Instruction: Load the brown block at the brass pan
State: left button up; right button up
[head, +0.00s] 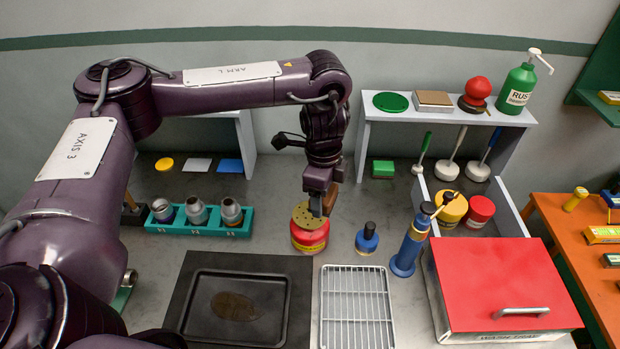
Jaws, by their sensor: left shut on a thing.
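My left gripper (321,204) points down and is shut on a small brown block (331,197), most of which the dark fingers hide. The block is at the right part of the brass pan (302,216), a round, perforated brass-coloured top on a red can (310,236) with a yellow band. The gripper covers part of the pan. I cannot tell whether the block touches the pan or is just above it. My right gripper is not in view.
A blue-based pump (409,251) and a small blue dark-knobbed item (367,239) stand to the right. A black tray (240,306) and wire rack (356,308) lie in front. A teal rack (202,220) with metal fittings is left. A red-lidded box (497,280) stands at right.

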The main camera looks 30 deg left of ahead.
pick_arm(q)
jog(key=m, duration=0.2)
jog(key=a+m+p, duration=0.1)
jog(key=shift+w+m, duration=0.3)
jog(key=m, duration=0.1)
jog(key=a+m+p, duration=0.1)
jog(key=m, duration=0.1)
jog(key=shift+w+f+m, duration=0.1)
jog(key=shift+w+m, duration=0.1)
jog(key=shift+m, duration=0.1)
jog(key=shift+w+a+f+m, duration=0.1)
jog(key=shift+a+f+m, duration=0.3)
jog(key=shift+m, duration=0.8)
jog(key=shift+w+a+f+m, duration=0.1)
jog(key=shift+a+f+m, duration=0.3)
jog(key=shift+m, duration=0.8)
jog(key=shift+w+a+f+m, duration=0.1)
jog(key=shift+a+f+m, duration=0.3)
jog(key=shift+m, duration=0.8)
notch_tip(320, 180, down, 5)
jog(key=b, duration=0.4)
jog(key=shift+d+r+b, duration=0.15)
jog(key=shift+b, duration=0.25)
